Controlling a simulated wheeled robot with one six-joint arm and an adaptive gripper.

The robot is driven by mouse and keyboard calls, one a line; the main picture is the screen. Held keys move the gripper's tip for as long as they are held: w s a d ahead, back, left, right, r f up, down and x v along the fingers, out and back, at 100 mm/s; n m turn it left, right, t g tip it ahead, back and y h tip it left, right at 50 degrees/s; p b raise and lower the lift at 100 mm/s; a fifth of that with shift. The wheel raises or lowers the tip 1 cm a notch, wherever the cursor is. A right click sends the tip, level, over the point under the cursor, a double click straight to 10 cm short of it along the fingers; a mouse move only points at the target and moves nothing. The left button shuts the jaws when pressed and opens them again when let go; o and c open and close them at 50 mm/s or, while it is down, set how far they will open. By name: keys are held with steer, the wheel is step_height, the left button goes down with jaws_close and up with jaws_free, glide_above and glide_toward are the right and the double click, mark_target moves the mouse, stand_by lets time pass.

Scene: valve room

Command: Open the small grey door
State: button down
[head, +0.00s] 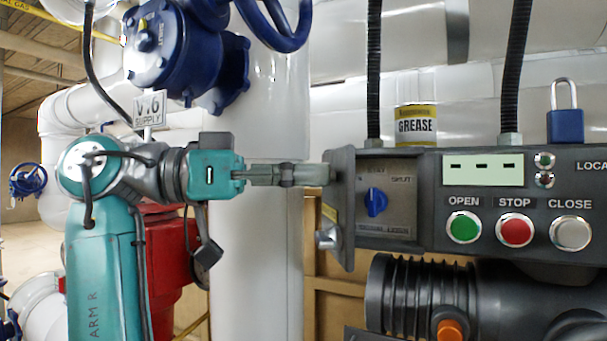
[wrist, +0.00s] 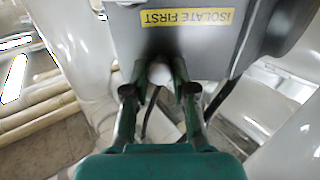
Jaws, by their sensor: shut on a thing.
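The small grey door (head: 340,245) stands swung out at the left end of the grey control box, seen nearly edge-on. It leaves the recess with a blue rotary switch (head: 376,203) uncovered. A yellow "ISOLATE FIRST" label (wrist: 187,18) is on the door's face in the wrist view, with a round grey knob (head: 328,238) below it in the head view. My gripper (head: 325,174) reaches in from the left and is shut at the upper part of the door. In the wrist view my gripper (wrist: 163,85) has its fingertips at the door's edge; the exact contact is partly hidden.
The box (head: 480,185) carries green, red and grey buttons. A grease can (head: 416,125) and a blue padlock (head: 564,125) are on top. A thick white pipe (head: 250,260) stands behind my arm, a blue valve (head: 185,50) above it. A black corrugated hose (head: 410,295) lies below.

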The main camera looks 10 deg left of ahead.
steer(key=c, duration=1)
jaws_free()
steer(key=shift+o, duration=0.2)
steer(key=shift+a, duration=0.1)
steer(key=v, duration=1.1)
steer(key=shift+a, duration=0.4)
steer(key=shift+s, duration=0.1)
jaws_close()
steer(key=shift+s+f, duration=0.1)
